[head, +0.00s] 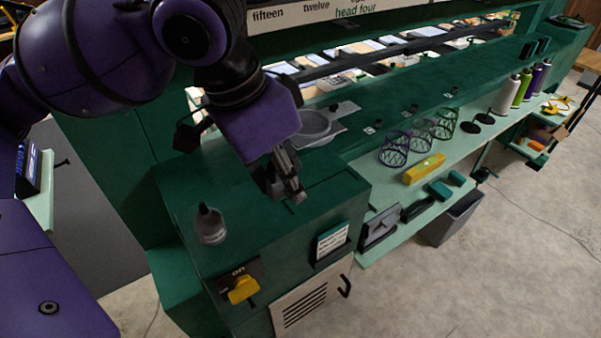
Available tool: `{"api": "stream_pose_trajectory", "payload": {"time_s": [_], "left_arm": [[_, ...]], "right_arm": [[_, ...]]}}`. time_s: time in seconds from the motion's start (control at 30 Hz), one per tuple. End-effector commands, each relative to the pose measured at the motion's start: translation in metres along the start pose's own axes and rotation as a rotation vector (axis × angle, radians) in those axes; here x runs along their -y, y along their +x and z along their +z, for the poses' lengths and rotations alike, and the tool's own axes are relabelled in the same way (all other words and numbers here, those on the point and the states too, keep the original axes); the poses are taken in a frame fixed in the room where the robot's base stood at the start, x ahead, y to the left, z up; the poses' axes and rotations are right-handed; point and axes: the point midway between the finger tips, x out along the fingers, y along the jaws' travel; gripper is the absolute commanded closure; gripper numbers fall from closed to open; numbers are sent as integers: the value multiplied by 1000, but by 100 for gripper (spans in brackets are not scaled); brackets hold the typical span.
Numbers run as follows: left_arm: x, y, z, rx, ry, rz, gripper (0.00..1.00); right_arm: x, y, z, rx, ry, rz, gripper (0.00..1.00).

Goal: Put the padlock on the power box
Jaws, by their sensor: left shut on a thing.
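My left gripper (293,192) points down, low over the top of the green cabinet (190,195) near its right side. It is shut on a small grey thing, which looks to be the padlock; the fingers hide most of it, and its shape is hard to make out. The cabinet's front, which looks to be the power box, carries a yellow rotary switch (243,289) on a dark plate marked "ON". The gripper is above and to the right of this switch, apart from it. My right gripper is not in view.
A white card (332,240) and a vented panel (300,305) are on the front. The shelf at right holds mesh cones (394,149) and a yellow level (424,168).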

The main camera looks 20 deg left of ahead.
Motion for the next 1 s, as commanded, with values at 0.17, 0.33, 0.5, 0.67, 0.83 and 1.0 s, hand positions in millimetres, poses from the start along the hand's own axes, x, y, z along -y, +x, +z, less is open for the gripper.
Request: {"api": "stream_pose_trajectory", "payload": {"time_s": [0.17, 0.33, 0.5, 0.67, 0.83, 1.0], "left_arm": [[38, 24, -21, -4, -6, -2, 97], [58, 57, -25, -5, -4, -3, 97], [68, 70, -29, -9, -1, -6, 97], [74, 79, -31, -9, -2, -7, 97], [76, 104, -24, -6, -2, -5, 97], [77, 110, -22, -11, 0, -9, 97]], "right_arm": [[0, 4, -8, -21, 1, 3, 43], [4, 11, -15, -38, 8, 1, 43], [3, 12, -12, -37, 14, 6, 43], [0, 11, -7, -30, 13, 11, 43], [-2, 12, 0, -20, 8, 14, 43], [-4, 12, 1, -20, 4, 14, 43]]}}
